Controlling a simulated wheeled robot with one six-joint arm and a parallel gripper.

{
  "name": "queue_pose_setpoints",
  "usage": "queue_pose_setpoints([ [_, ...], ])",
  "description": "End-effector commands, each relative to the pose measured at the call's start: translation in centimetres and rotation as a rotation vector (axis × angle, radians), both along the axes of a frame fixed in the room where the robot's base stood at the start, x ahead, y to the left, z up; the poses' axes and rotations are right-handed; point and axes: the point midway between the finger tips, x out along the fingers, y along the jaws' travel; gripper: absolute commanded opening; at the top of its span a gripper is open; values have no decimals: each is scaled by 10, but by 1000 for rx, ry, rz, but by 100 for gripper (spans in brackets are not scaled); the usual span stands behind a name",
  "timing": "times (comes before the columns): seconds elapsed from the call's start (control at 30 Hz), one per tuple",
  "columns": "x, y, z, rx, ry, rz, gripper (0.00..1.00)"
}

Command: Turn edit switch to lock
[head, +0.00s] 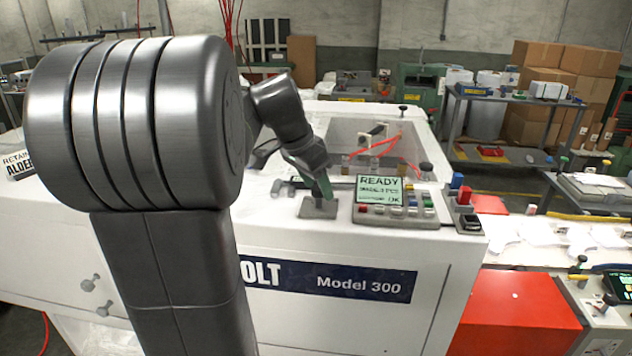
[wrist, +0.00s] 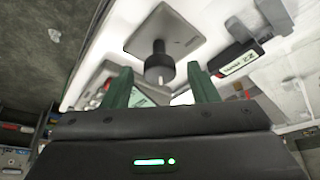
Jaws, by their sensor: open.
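A black round knob (wrist: 158,70) stands out from a grey square plate (wrist: 185,38) in the wrist view; it looks like the edit switch. Small marks on the plate are too small to read. The plate also shows in the head view (head: 318,211), on the white machine's top left of the READY screen (head: 379,189); the knob is hidden there. My gripper (wrist: 161,76) is open, with one green finger on each side of the knob in the picture. In the head view my gripper (head: 321,190) points down just over the plate. I cannot tell whether the fingers touch the knob.
A row of coloured buttons (head: 397,211) lies below the screen. Blue and red blocks (head: 459,188) stand to its right. A recessed bay with orange cables (head: 377,146) lies behind. A dark block with a label (wrist: 240,58) is beside the plate. My arm covers much of the left.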

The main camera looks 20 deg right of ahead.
Motion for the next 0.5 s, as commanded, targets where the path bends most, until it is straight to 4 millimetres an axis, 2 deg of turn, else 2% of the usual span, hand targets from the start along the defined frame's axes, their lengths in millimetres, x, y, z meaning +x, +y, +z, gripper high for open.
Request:
queue_pose_setpoints([
  [0.27, 0, -1, -1, 0, 0, 0, 54],
  [0.4, 0, -1, -1, 0, 0, 0, 26],
  [0.5, 0, 0, -1, 0, -1, 0, 9],
])
